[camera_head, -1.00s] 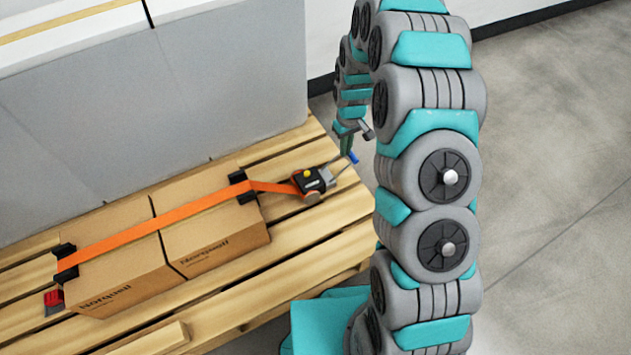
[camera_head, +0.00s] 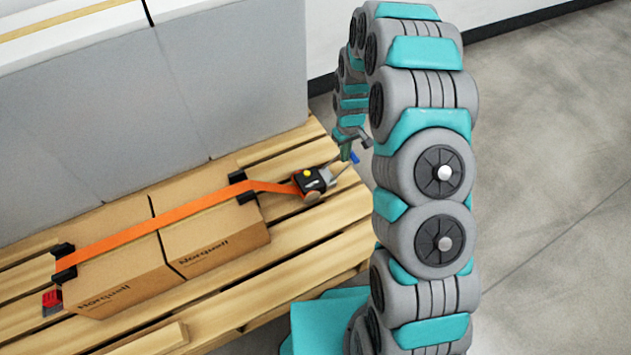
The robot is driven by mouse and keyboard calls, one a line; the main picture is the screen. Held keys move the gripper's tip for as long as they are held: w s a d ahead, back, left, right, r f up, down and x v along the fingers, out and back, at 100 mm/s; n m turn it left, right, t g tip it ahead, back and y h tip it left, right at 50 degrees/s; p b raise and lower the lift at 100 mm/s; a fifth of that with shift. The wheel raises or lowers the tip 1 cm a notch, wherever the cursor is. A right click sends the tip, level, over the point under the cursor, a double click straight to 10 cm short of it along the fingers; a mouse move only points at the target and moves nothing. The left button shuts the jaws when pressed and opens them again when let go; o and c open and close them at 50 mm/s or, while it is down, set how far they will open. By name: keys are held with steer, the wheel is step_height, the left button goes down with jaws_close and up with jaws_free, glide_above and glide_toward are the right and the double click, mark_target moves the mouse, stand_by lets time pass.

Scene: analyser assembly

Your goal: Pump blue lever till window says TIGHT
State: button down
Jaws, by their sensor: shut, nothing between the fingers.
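The blue lever (camera_head: 354,157) sticks up and to the right from the black ratchet (camera_head: 310,180) at the right end of the orange strap (camera_head: 200,204). My gripper (camera_head: 350,150) is shut, right at the blue lever's tip. I cannot tell whether it touches the lever. The window's text is too small to read in this view.
The strap runs over two cardboard boxes (camera_head: 215,240) with black corner guards, on a wooden pallet (camera_head: 300,245). A red piece (camera_head: 52,301) sits at the strap's left end. A grey panelled block (camera_head: 220,80) stands behind. Grey floor lies to the right.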

steer(key=shift+f, duration=0.95)
step_height(320, 180, up, 9)
steer(key=p, duration=0.1)
stand_by(0.6)
